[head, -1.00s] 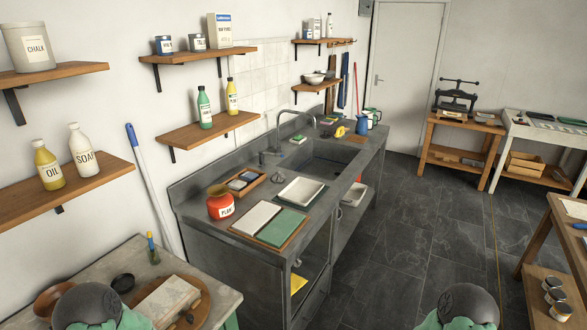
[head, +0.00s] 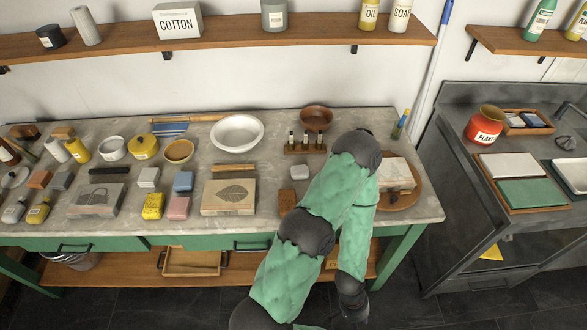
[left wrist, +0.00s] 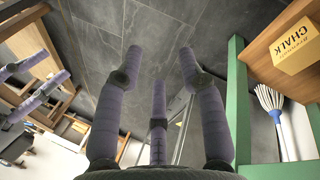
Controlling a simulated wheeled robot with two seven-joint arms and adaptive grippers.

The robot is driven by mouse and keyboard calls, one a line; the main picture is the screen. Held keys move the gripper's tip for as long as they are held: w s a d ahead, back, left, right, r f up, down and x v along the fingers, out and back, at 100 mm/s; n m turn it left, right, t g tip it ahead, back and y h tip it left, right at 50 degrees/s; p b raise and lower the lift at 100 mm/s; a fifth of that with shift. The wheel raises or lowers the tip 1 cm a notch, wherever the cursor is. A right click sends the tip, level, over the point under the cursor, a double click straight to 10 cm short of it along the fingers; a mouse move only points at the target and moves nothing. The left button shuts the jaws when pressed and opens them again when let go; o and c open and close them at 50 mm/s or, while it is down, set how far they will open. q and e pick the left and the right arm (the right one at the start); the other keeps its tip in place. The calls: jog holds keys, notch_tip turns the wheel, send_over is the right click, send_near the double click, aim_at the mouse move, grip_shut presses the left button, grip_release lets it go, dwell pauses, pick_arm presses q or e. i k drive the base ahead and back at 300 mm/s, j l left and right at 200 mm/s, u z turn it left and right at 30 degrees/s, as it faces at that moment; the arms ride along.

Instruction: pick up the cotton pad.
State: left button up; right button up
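I cannot single out a cotton pad with certainty. A white box labelled COTTON (head: 177,21) stands on the wall shelf in the head view. A small whitish block (head: 149,177) and a small pale piece (head: 300,172) lie on the stone-topped table (head: 275,140). My green-sleeved arm crosses the table's right part in the head view and hides some of it; its gripper does not show there. In the left wrist view my left gripper (left wrist: 160,66) has its three fingers spread, empty, over dark floor. Purple-grey fingers like my right gripper's (left wrist: 38,92) show at the left, apart.
A grey sink unit (head: 440,180) stands at the right. In the left wrist view a green table leg (left wrist: 238,100), a mop (left wrist: 270,100) and a chalk box (left wrist: 295,45) are close by.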

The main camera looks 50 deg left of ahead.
aim_at(297, 171)
jog(key=u, duration=1.7)
jog(key=j, duration=0.1)
jog(key=k+z, duration=0.05)
